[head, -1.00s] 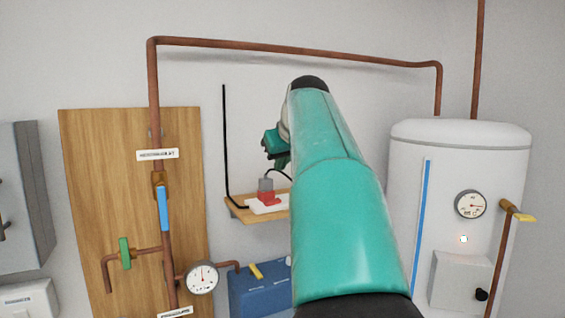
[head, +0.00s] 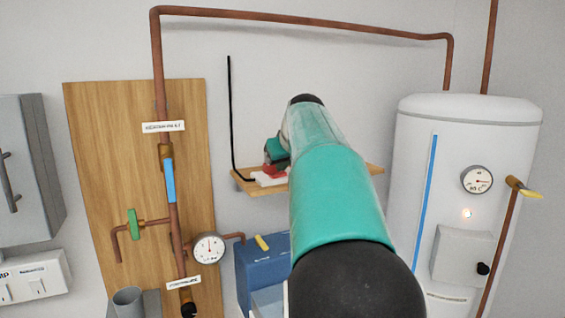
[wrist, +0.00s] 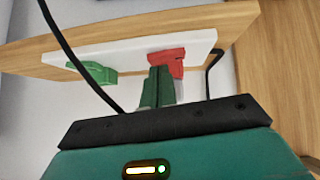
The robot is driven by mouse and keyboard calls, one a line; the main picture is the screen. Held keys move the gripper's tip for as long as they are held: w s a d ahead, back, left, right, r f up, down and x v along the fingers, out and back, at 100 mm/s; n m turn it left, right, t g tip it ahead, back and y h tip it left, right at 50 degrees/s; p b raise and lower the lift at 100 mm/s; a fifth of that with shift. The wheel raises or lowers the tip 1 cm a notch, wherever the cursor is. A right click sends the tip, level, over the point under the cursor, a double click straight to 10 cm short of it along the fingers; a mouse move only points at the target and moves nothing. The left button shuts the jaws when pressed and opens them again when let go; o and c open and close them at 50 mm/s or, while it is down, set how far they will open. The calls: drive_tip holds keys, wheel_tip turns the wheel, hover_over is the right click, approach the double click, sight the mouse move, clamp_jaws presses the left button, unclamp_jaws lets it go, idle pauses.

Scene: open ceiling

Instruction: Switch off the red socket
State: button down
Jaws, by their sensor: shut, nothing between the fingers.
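The red socket (wrist: 168,56) sits on a white power strip (wrist: 135,46) on a wooden shelf. In the head view the red socket (head: 272,176) shows only in part, low beside my gripper (head: 277,158). In the wrist view my gripper (wrist: 159,88) is shut and empty, its green fingers together with their tips right at the red socket, overlapping its lower left part in the picture. I cannot tell whether they touch it. A green socket (wrist: 93,72) is on the same strip, to the left. My arm hides part of the shelf in the head view.
Black cables (wrist: 75,58) run on both sides of my gripper. The wooden shelf (head: 350,179) is fixed to the wall. A blue box (head: 262,270) is below it. A white boiler (head: 465,150) stands right, a pipe board (head: 95,150) left.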

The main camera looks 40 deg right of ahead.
drive_tip(key=shift+s+d+f, duration=0.15)
drive_tip(key=shift+f, duration=0.1)
drive_tip(key=shift+w+a, duration=0.25)
drive_tip(key=shift+a, duration=0.6)
drive_tip(key=shift+r, duration=0.1)
drive_tip(key=shift+s+r, duration=0.1)
drive_tip(key=shift+r, duration=0.15)
drive_tip(key=v, duration=1.3)
drive_tip(key=shift+s, duration=0.15)
